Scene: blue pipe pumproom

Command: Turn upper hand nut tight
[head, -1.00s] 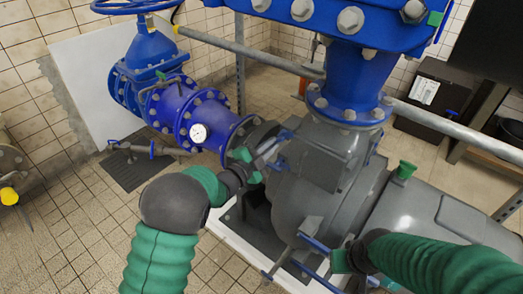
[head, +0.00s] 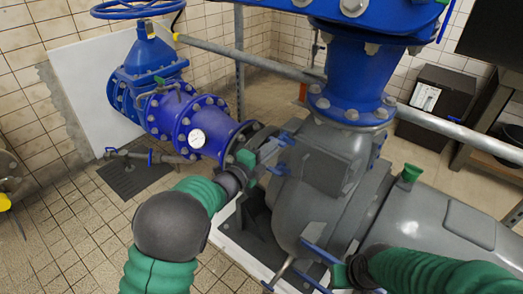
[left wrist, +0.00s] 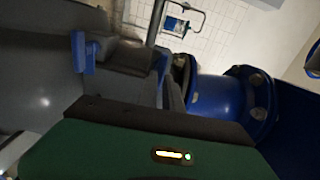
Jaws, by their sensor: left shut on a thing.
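The upper hand nut (head: 285,138) is a small blue winged piece on the upper left side of the grey pump housing (head: 312,205). My left gripper (head: 262,160) is at this nut and shut on it; its green and black fingers partly hide the grip. In the left wrist view a blue winged piece (left wrist: 83,55) shows against the grey housing, above my green gripper body. A lower blue handle (head: 320,253) sits at the bottom of the housing. My right gripper (head: 343,272) is beside it, with its fingers partly hidden, so its jaw state is unclear.
A grey rail (head: 250,55) crosses behind. A green cap (head: 408,173) stands on the right housing. Tiled floor (head: 70,235) is free at the left.

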